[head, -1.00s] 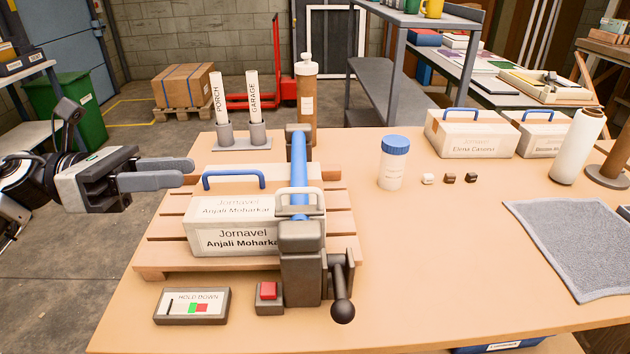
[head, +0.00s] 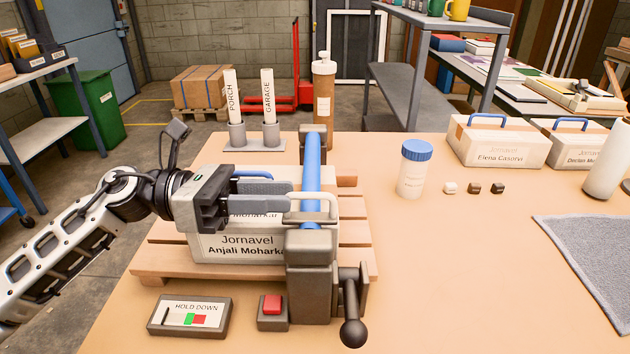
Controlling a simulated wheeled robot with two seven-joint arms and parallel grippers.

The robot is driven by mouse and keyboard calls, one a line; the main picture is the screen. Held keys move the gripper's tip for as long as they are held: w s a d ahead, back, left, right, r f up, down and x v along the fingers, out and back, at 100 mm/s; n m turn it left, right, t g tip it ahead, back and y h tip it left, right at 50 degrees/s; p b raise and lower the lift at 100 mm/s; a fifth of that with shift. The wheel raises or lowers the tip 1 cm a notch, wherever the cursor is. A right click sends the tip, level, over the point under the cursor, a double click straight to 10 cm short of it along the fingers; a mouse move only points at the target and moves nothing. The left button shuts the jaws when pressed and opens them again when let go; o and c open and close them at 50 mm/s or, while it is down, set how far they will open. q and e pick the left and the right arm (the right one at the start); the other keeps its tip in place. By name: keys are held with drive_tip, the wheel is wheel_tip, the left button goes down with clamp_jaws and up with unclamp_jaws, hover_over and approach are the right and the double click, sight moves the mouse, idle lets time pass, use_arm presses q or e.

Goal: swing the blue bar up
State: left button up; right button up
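The blue bar (head: 312,165) lies down across the top of a cardboard carton (head: 240,246) labelled "Jornavel Anjali Moharkar". It runs from a dark rear post (head: 317,140) to a dark front block (head: 311,262). A pale loop handle (head: 333,203) sits on the bar near its front end. My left gripper (head: 291,197) is over the carton, its two grey fingers pointing right, with the tips at the left side of the loop handle. The fingers look apart, with nothing clearly between them. I cannot tell whether they touch the handle. My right gripper is not in view.
The carton stands on wooden slats (head: 160,262). A black ball-ended crank (head: 353,330) projects at the front right. A red button (head: 272,303) and a "HOLD DOWN" panel (head: 188,315) lie in front. A blue-capped jar (head: 412,170) stands to the right.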

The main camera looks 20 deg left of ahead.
sight(329, 196)
use_arm(q)
drive_tip(key=p+x, duration=0.1)
drive_tip(key=x, duration=0.5)
drive_tip(key=shift+a+p, duration=0.1)
drive_tip(key=shift+p, duration=0.2)
clamp_jaws()
